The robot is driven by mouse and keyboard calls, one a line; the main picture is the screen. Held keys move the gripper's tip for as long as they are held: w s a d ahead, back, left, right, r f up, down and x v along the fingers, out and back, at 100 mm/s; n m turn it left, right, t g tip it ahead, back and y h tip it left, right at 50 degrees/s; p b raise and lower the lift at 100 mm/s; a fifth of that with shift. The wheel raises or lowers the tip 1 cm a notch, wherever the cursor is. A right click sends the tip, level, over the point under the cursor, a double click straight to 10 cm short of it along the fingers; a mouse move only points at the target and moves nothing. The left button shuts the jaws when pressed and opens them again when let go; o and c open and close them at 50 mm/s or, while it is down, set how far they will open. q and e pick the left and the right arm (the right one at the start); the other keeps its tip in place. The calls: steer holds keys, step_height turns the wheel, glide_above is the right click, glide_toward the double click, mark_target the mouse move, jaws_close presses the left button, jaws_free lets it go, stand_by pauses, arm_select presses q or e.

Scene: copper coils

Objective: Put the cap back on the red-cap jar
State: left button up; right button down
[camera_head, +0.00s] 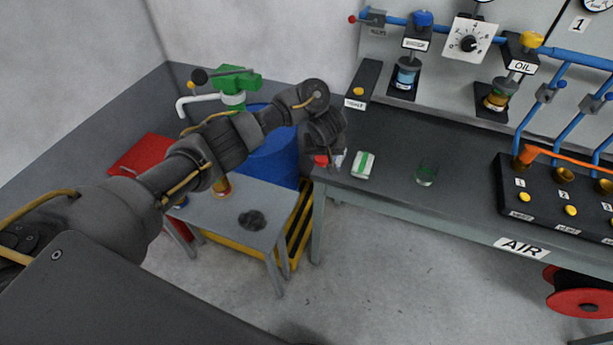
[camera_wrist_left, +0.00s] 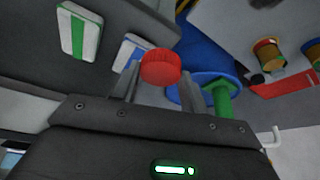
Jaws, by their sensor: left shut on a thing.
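My left gripper (camera_head: 324,152) is over the near left corner of the workbench. It is shut on a red cap (camera_head: 321,161); in the left wrist view the cap (camera_wrist_left: 161,67) sits between the two finger tips. An amber jar (camera_head: 222,187) stands on the small grey table, partly behind my arm. Two amber jars show in the left wrist view, one with a red band (camera_wrist_left: 267,54) and another (camera_wrist_left: 312,52) at the right edge. I cannot tell which one is the red-cap jar. My right gripper is not in view.
A blue-and-white box (camera_wrist_left: 131,51) shows near the cap. A blue drum (camera_head: 272,155) stands behind the small table (camera_head: 215,211), which bears a dark round object (camera_head: 252,220).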

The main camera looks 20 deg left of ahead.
arm_select(q)
steer(key=s+d+r+m+h, duration=0.2)
steer(key=r+m, duration=0.2)
steer(key=r, duration=0.4)
steer(key=s+d+r+m+h, duration=0.1)
steer(key=s+d+r+m, duration=0.1)
steer(key=r+m, duration=0.4)
steer(key=s+a+r+m+h, duration=0.1)
steer(key=s+a+m, duration=0.1)
steer(key=s, duration=0.6)
steer(key=s+a+r+m+g+h+p, duration=0.1)
steer(key=s+a+m, duration=0.2)
steer(key=s, duration=0.6)
steer(key=shift+s+a+g, duration=0.15)
steer(key=shift+a+g, duration=0.15)
steer(key=shift+a, duration=0.3)
